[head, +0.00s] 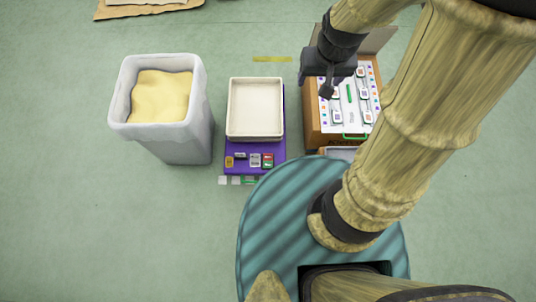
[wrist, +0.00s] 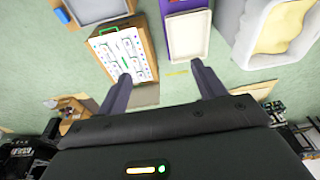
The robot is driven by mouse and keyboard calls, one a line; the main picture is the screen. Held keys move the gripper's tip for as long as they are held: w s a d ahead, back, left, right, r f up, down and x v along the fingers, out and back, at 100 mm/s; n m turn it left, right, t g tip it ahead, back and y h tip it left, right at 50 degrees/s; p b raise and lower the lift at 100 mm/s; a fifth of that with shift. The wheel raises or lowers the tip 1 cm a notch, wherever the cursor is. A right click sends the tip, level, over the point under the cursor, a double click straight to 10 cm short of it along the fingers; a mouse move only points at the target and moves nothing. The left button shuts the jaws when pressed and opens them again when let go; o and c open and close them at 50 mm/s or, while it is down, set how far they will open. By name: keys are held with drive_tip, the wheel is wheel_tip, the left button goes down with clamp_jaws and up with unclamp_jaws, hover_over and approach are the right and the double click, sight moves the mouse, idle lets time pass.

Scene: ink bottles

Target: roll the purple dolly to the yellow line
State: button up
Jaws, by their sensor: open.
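The purple dolly (head: 283,132) stands on the green floor between a white bin and a wooden cabinet. It carries a cream tray (head: 256,136), with several small labelled items on its near end. The yellow line (head: 272,59) is a short strip on the floor beyond the dolly's far end, with bare floor between them. In the wrist view I see part of the dolly (wrist: 176,6), its tray (wrist: 187,35) and the yellow line (wrist: 178,72). My gripper (head: 328,91) is open and empty over the cabinet, right of the dolly; its fingers also show in the wrist view (wrist: 163,76).
The wooden cabinet (head: 312,125) has a white top with several small items and a green handle. The white bin (head: 185,145) holds something pale yellow. Several small pale squares (head: 236,181) lie at the dolly's near edge. Floor around the yellow line is clear.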

drive_tip(key=w+a+f+b, duration=0.25)
drive_tip(key=f+b, duration=0.45)
drive_tip(key=f, duration=0.4)
drive_tip(key=w+a+f+g+b, duration=0.1)
drive_tip(key=w+a+f+b, duration=0.15)
drive_tip(key=f+b, duration=0.6)
drive_tip(key=w+a+f+b, duration=0.1)
drive_tip(key=w+f+b, duration=0.3)
drive_tip(key=f, duration=0.8)
drive_tip(key=g+b, duration=0.1)
drive_tip(key=b, duration=1.9)
hover_over(268, 156)
wheel_tip(268, 156, down, 31)
drive_tip(key=shift+s+r, duration=0.1)
drive_tip(key=shift+r, duration=0.05)
wheel_tip(268, 156, down, 18)
drive_tip(key=b, duration=0.9)
drive_tip(key=shift+r, duration=0.25)
